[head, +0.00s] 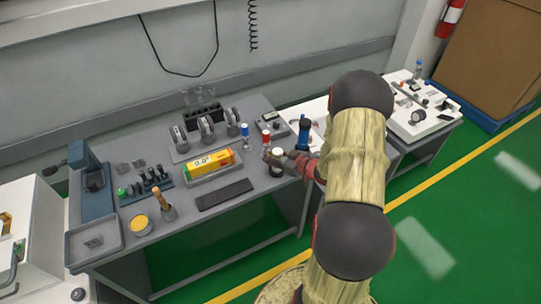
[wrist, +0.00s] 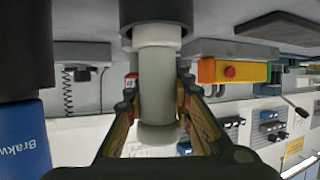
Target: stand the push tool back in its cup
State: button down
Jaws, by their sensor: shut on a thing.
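My gripper (wrist: 157,112) is shut on a pale grey, rounded cylinder, the push tool (wrist: 158,85), with a finger on each side of it. In the wrist view, which is upside down, the tool's white collar meets the rim of a dark cup (wrist: 156,13). I cannot tell how deep the tool sits in it. In the head view, my gripper (head: 277,156) is at the right end of the grey bench, with the dark cup (head: 277,171) below it. The tool looks roughly upright and its lower end is hidden.
A dark blue bottle (head: 304,133) stands close right of my gripper; it also shows in the wrist view (wrist: 22,140). Red-capped (head: 266,138) and blue-capped (head: 245,135) bottles stand behind. A yellow box (head: 210,162) and black mat (head: 225,194) lie to the left.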

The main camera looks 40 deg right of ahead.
jog(key=shift+f, duration=0.2)
dwell(0.4)
jog(key=c, duration=1.4)
grip_release()
jog(key=shift+o, duration=0.7)
jog(key=o, duration=1)
jog(key=v, duration=1.2)
